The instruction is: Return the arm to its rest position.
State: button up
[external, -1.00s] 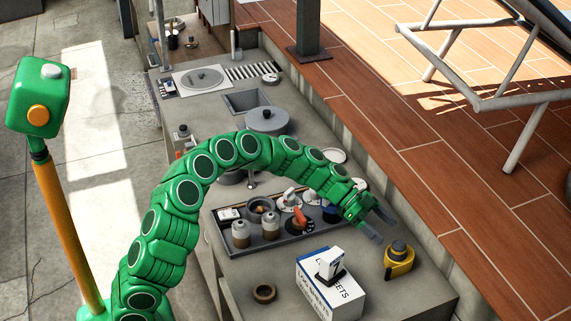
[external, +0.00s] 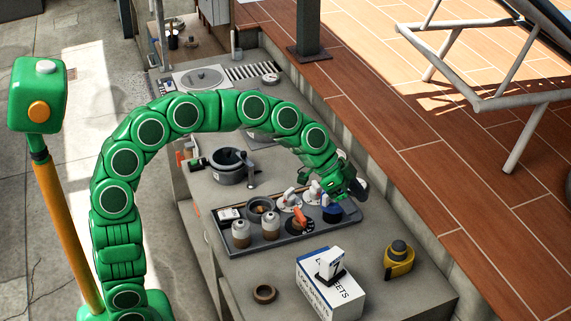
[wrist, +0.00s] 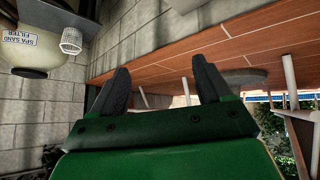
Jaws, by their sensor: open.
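My green arm arches over the grey counter (external: 400,292) in the external view. My gripper (external: 360,190) is at the arm's end, above the right end of the dark tray (external: 262,247), near a blue-topped item (external: 332,212). In the wrist view my gripper (wrist: 158,88) shows two dark fingers wide apart with nothing between them. In the external view the fingers are partly hidden by the wrist.
The tray holds jars and valve parts. A log sheets box (external: 330,290), a yellow device (external: 398,260) and a brown ring (external: 264,293) stand on the near counter. A dark pot (external: 228,168) stands behind the tray. Tiled floor (external: 480,190) lies right.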

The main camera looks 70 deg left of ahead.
jog(key=s+a+r+n+y, duration=0.2)
jog(key=s+n+y, duration=0.1)
jog(key=s, duration=0.3)
jog(key=s+a+r+n+y, duration=0.2)
jog(key=s+a, duration=0.1)
jog(key=s, duration=0.3)
jog(key=s+f+g, duration=0.2)
jog(key=s+f, duration=0.3)
jog(key=s, duration=0.5)
jog(key=s+d+f+n+g, duration=0.1)
jog(key=s+f+g, duration=0.2)
jog(key=s, duration=0.7)
jog(key=s+d+f+g+y, duration=0.1)
jog(key=s+f+g, duration=0.1)
jog(key=s+f, duration=0.6)
jog(key=shift+s+d+n+g, duration=0.15)
jog(key=shift+s+n+g, duration=0.2)
jog(key=shift+s, duration=0.75)
